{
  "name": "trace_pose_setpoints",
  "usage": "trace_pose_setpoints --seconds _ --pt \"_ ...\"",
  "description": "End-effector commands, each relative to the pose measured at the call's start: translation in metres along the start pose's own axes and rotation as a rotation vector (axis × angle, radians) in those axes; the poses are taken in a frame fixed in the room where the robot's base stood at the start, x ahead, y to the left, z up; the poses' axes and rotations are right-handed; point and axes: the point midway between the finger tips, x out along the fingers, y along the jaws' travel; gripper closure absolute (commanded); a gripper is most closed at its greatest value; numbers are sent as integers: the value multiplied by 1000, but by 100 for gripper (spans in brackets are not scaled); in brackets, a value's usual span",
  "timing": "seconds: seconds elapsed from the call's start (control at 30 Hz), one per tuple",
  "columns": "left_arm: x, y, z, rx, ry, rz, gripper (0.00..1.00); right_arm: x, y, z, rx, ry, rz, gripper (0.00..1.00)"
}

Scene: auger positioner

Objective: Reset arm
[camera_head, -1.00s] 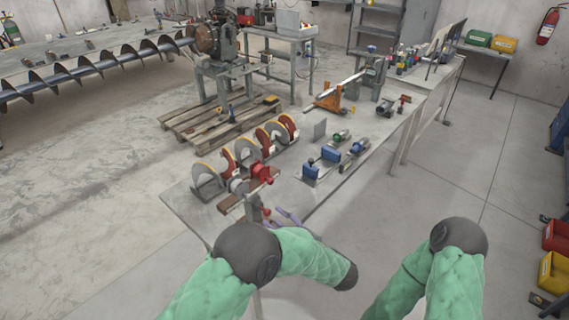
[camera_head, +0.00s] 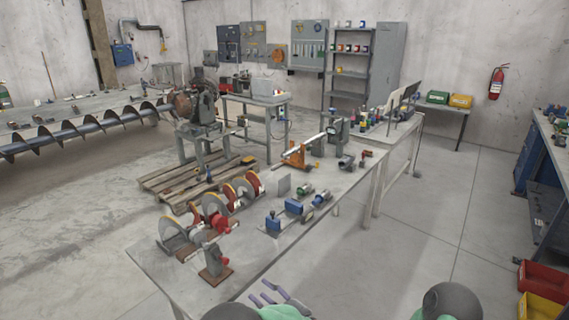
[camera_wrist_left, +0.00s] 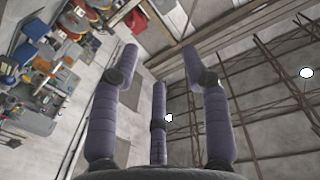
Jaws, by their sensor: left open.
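My left gripper (camera_head: 280,297) shows as purple-grey fingers at the bottom of the head view, beside the near edge of the workbench (camera_head: 185,285). In the left wrist view its fingers (camera_wrist_left: 160,75) are spread open with nothing between them. My left arm in its green cover (camera_head: 285,313) shows only in part at the bottom edge. A dark joint of my right arm (camera_head: 450,302) shows at bottom right; the right gripper is out of view.
Red (camera_head: 545,280) and yellow (camera_head: 540,308) bins stand at right. The floor right of the bench is clear.

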Motion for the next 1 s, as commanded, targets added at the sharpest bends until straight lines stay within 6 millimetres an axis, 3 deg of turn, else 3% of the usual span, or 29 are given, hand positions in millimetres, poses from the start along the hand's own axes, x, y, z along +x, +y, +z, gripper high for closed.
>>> trace_pose_setpoints --seconds 0.33,0.57,0.67,0.77,0.87,1.0 --pt "31 16 42 -7 -71 146 54 0 0 0 -1 0 0 54" --pt "53 27 96 -6 -193 307 54 0 0 0 0 0 0 54" --pt "59 28 131 -2 -285 396 54 0 0 0 0 0 0 54" --pt "58 22 180 9 -428 503 54 0 0 0 0 0 0 54" --pt "40 2 240 24 -637 619 54 0 0 0 0 0 0 54" --pt "-6 -40 305 47 -944 740 54 0 0 0 0 0 0 54"
